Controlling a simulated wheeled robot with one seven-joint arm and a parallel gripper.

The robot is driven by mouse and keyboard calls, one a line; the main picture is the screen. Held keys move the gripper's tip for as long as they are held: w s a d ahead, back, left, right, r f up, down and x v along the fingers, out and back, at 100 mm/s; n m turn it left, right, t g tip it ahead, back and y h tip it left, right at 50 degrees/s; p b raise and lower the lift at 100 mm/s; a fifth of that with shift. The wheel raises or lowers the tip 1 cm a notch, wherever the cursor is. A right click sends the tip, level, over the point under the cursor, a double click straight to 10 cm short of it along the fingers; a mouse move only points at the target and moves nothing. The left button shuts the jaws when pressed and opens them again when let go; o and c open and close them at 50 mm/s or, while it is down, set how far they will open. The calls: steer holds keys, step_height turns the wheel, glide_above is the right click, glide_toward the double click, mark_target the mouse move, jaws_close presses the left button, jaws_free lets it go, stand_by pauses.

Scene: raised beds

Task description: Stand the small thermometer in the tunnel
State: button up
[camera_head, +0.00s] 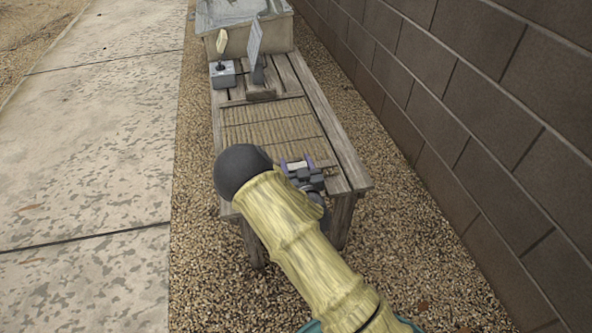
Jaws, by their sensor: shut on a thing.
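My gripper (297,164), with purple fingers, is over the near end of the wooden table, by the near edge of the slatted mat. It is shut on a small whitish thing (296,167), probably the small thermometer; its details are too small to read. My pale yellow arm with a dark round joint hides part of the table's near left corner. At the far end stands a tan box-like body with a grey, sheet-like top (240,14), possibly the tunnel; its top is cut by the frame edge and I cannot see inside.
The weathered table (327,133) carries a bamboo mat (265,125), bare in its middle. A block wall (480,110) runs along the right; paving lies left.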

steer(key=shift+f+b, duration=0.3)
steer(key=shift+f, duration=1)
steer(key=shift+f, duration=0.1)
steer(key=o, duration=1)
steer(key=shift+s, duration=0.15)
steer(key=p+v, duration=0.3)
steer(key=v, duration=0.8)
steer(key=shift+s+d, duration=0.2)
steer(key=shift+s, duration=0.15)
